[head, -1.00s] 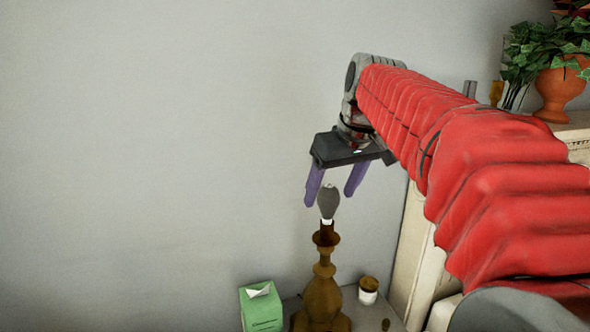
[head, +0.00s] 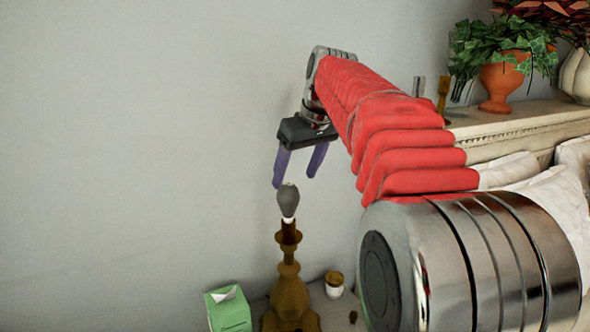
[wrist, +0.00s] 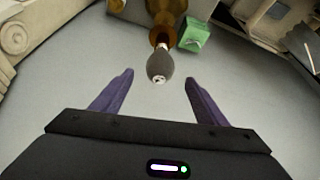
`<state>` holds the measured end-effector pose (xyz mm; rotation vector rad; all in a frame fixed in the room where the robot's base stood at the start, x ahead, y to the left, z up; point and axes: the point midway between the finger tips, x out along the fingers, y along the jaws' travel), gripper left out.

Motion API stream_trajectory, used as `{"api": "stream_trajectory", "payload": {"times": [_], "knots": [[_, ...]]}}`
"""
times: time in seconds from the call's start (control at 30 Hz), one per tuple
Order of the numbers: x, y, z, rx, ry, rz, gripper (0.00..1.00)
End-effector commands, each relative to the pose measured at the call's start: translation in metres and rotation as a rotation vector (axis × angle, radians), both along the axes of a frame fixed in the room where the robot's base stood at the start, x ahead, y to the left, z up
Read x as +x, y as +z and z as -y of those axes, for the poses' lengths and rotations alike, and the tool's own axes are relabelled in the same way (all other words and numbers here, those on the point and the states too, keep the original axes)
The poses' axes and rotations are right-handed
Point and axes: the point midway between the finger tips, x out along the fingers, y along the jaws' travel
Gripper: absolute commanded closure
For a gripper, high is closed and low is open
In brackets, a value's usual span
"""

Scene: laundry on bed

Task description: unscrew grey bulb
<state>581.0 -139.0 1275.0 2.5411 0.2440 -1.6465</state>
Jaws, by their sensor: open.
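The grey bulb (head: 288,200) stands upright in the top of a brown lamp base (head: 289,292) in the head view. In the wrist view the grey bulb (wrist: 160,66) shows its rounded end toward the camera, a little beyond the fingertips and roughly midway between them. My gripper (head: 294,180) is open and empty, with its two purple fingers pointing down just above the bulb. In the wrist view my gripper (wrist: 158,77) has its fingers spread on either side, apart from the bulb.
A green tissue box (head: 228,308) stands left of the lamp. A small jar (head: 334,284) stands to its right. A headboard ledge (head: 520,125) with a potted plant (head: 502,80) is at the right. The wall (head: 130,150) at left is bare.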

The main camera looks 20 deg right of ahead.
Motion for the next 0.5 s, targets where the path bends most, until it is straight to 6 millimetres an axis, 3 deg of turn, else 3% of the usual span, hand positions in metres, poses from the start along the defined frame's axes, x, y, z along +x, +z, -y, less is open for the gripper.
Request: {"api": "stream_trajectory", "payload": {"times": [0.5], "knots": [[0.028,-0.065,-0.006,0.001,0.002,-0.003,0.33]]}}
